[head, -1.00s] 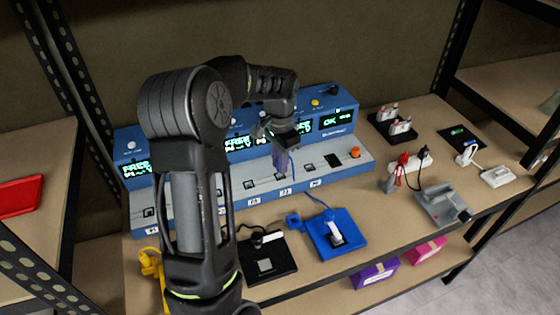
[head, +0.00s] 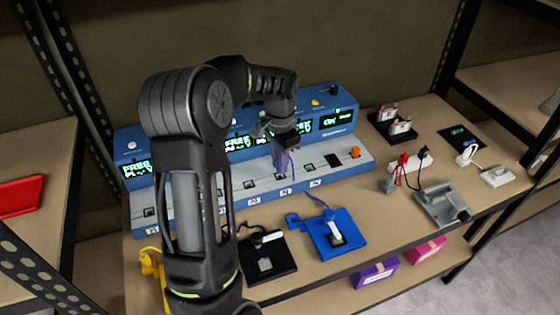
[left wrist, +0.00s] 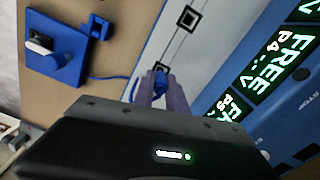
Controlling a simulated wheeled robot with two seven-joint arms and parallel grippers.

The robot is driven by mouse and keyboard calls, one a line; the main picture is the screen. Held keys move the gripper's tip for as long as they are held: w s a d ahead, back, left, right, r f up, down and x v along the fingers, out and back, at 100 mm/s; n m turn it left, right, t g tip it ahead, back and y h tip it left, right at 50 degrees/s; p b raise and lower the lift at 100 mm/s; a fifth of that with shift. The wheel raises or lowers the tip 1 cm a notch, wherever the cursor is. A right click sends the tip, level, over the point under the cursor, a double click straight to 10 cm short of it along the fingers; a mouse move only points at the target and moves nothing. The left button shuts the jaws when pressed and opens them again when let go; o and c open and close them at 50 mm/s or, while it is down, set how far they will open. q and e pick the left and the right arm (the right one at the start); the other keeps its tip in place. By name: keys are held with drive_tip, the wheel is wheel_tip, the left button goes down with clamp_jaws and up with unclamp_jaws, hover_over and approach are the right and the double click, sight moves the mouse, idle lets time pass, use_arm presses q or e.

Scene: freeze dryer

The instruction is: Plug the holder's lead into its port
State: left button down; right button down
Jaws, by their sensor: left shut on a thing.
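The blue holder (head: 355,245) with a white upright piece lies on the shelf in front of the blue station (head: 232,208). It also shows at the upper left of the left wrist view (left wrist: 62,72). Its blue lead (left wrist: 118,77) runs to my left gripper (head: 282,165). The gripper is shut on the lead's blue plug (left wrist: 160,70), just over the station's pale port ledge. Square ports (left wrist: 189,17) line this ledge. The fingers hide most of the plug, and I cannot tell whether it sits in a port. My right gripper is out of view.
A black holder (head: 268,262) lies left of the blue one. A grey holder (head: 436,206), a white strip with red and black plugs (head: 406,174) and black trays (head: 392,124) stand to the right. My left arm hides part of the station.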

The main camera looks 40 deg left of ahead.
use_arm(q)
drive_tip(key=shift+f+b, duration=0.8)
drive_tip(key=shift+f, duration=0.4)
drive_tip(key=c, duration=1.3)
unclamp_jaws()
drive_tip(key=shift+r, duration=0.1)
wheel_tip(320, 180, up, 8)
drive_tip(key=shift+f, duration=0.1)
drive_tip(key=shift+f, duration=0.1)
